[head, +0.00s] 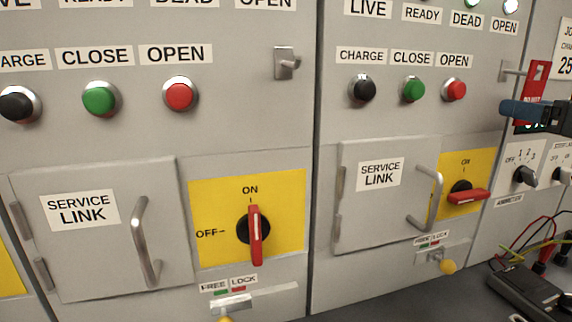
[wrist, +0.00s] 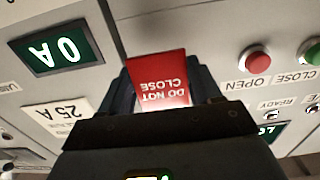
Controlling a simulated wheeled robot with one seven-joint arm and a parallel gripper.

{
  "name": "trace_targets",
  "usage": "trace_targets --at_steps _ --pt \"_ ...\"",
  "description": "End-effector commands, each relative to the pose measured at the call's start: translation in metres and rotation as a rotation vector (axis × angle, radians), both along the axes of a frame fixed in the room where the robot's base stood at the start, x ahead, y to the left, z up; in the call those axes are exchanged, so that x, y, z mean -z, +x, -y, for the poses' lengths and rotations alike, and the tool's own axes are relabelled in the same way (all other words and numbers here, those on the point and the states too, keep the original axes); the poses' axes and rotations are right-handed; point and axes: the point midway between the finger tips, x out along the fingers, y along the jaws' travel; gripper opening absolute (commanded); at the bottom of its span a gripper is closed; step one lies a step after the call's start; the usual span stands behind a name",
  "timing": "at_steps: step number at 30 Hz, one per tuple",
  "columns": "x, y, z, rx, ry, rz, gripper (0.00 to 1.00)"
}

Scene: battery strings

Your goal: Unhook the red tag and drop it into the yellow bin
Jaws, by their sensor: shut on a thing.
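The red tag (wrist: 158,80) reads "DO NOT CLOSE" and shows upside down between the fingers in the wrist view. In the head view the tag (head: 537,80) hangs at the upper right, beside a small metal hook (head: 509,74) on the right cabinet. My gripper (head: 522,110) comes in from the right edge with its blue fingers at the tag. It is shut on the tag, also seen in the wrist view (wrist: 165,95). Whether the tag's hole is still around the hook I cannot tell. The yellow bin is not in view.
Two grey cabinets carry push buttons, "SERVICE LINK" doors with handles (head: 146,240), and rotary switches with red handles (head: 255,235). An empty hook (head: 286,63) sits on the left cabinet. A meter with cables (head: 530,290) lies at the lower right.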

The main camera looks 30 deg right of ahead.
Motion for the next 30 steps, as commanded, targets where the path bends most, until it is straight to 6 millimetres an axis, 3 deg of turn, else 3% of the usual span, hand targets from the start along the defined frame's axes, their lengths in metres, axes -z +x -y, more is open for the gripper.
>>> trace_targets --at_steps 30 --pt "0.0 -0.036 -0.008 0.001 0.0 0.0 0.33"
